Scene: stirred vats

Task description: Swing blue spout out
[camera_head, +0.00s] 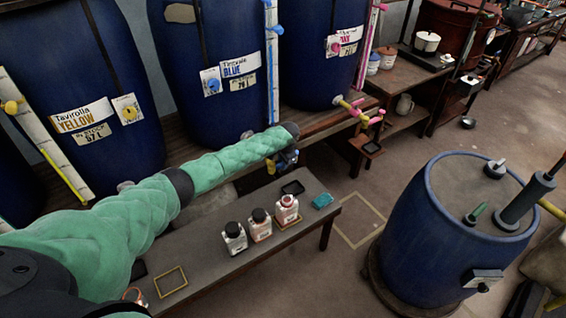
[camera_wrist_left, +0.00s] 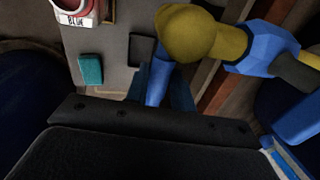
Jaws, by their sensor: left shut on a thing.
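My right gripper is not in view.
A low table (camera_head: 225,268) holds several bottles, a dark tray (camera_head: 293,188) and a teal block (camera_head: 323,200) close to the spout. The pink-marked spout (camera_head: 361,112) sits to the right. A separate blue drum (camera_head: 430,235) stands on the floor at right, with open floor between.

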